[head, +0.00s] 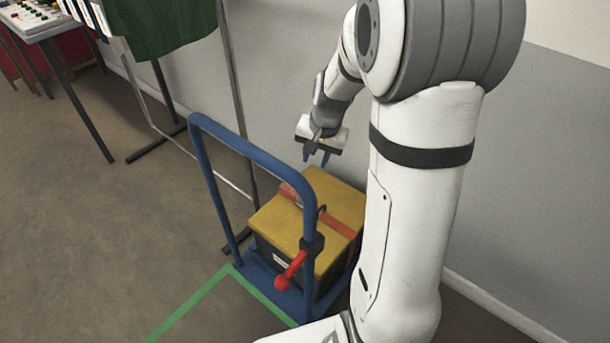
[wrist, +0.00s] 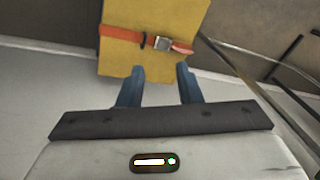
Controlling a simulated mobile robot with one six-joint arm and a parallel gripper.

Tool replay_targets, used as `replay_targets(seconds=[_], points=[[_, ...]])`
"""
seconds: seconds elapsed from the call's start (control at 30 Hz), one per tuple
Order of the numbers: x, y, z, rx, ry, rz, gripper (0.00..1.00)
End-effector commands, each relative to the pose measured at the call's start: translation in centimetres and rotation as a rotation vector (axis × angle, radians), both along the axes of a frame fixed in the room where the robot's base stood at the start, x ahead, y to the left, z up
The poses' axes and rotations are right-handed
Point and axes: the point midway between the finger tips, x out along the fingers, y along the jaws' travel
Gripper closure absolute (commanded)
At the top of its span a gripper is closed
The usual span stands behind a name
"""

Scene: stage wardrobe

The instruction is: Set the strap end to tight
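An orange strap (head: 340,225) runs across the yellow lid (head: 278,224) of a dark box on a blue trolley. In the wrist view the strap (wrist: 119,34) passes through a silver buckle (wrist: 163,43), and its loose strap end (wrist: 182,48) sticks out to the right of the buckle. In the head view the strap end (head: 290,192) shows near the lid's left edge, partly behind the trolley's handle. My gripper (head: 316,160) is above the far edge of the lid, apart from the strap. In the wrist view its two blue fingers (wrist: 160,75) are spread with nothing between them.
The trolley's blue handle frame (head: 203,150) rises in front of the box, with a red-knobbed lever (head: 283,282) on its right post. A metal garment rack (head: 236,95) stands close on the left, with a green cloth (head: 160,25). A grey wall is behind.

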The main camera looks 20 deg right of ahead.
Motion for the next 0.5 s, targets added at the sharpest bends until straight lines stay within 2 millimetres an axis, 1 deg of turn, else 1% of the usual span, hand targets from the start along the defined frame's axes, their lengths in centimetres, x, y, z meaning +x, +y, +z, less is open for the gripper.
replay_targets(seconds=[0.03,0.07,0.1,0.17,0.2,0.3,0.33,0.4,0.5], points=[[1.4,-1.1,-5.5,0.016,0.017,-0.055,0.68],[2.2,-1.6,-7.5,0.024,0.021,-0.087,0.68],[3.2,-2.4,-10.1,0.034,0.026,-0.129,0.68],[4.5,-3.5,-13.7,0.048,0.034,-0.188,0.68],[5.2,-4.1,-16.0,0.057,0.038,-0.226,0.68],[6.5,-5.5,-20.6,0.073,0.047,-0.302,0.68],[6.8,-5.9,-21.6,0.076,0.048,-0.321,0.68],[7.3,-6.5,-23.6,0.083,0.053,-0.354,0.68],[7.7,-7.0,-25.1,0.088,0.056,-0.381,0.68]])
